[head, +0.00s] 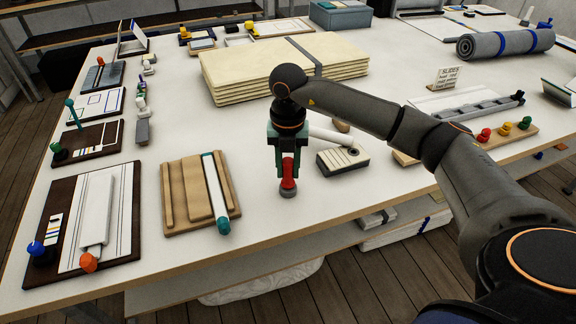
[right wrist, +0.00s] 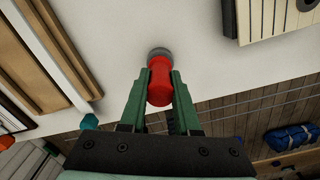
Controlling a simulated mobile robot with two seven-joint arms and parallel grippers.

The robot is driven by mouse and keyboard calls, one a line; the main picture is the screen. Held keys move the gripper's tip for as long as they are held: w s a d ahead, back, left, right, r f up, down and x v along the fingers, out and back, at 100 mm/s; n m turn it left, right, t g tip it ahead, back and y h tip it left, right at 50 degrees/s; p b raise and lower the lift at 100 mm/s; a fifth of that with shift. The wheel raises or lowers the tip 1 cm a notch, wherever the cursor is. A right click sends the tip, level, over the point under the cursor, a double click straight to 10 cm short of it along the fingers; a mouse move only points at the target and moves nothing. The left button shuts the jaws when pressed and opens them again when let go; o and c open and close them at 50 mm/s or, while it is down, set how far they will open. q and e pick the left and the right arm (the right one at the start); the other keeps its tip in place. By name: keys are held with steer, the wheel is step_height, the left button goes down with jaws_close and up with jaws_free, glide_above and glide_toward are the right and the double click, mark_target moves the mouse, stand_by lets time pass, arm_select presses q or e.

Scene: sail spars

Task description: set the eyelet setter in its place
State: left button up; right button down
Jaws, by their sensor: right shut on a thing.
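The eyelet setter (head: 289,183) is a short red-handled tool with a grey round end. It also shows in the right wrist view (right wrist: 159,88). My right gripper (head: 288,172) is shut on its red handle with both green fingers, seen again in the right wrist view (right wrist: 160,92). The tool hangs roughly upright, grey end down, over bare white tabletop. I cannot tell whether the end touches the table. My left gripper is not in view. No place for the setter can be made out with certainty.
A grooved wooden board (head: 172,200) with a teal-ended white rod lies left of the gripper. A cream block with dark slots (head: 330,164) lies close on the right. Folded cream cloth (head: 235,82) lies behind. The table's front edge is near, with bare tabletop between.

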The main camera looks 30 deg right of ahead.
steer(key=shift+f+b, duration=0.3)
steer(key=shift+f, duration=0.25)
steer(key=c, duration=0.5)
jaws_free()
steer(key=shift+c, duration=0.2)
steer(key=shift+r, duration=0.2)
step_height(320, 180, up, 12)
steer(key=shift+r, duration=0.15)
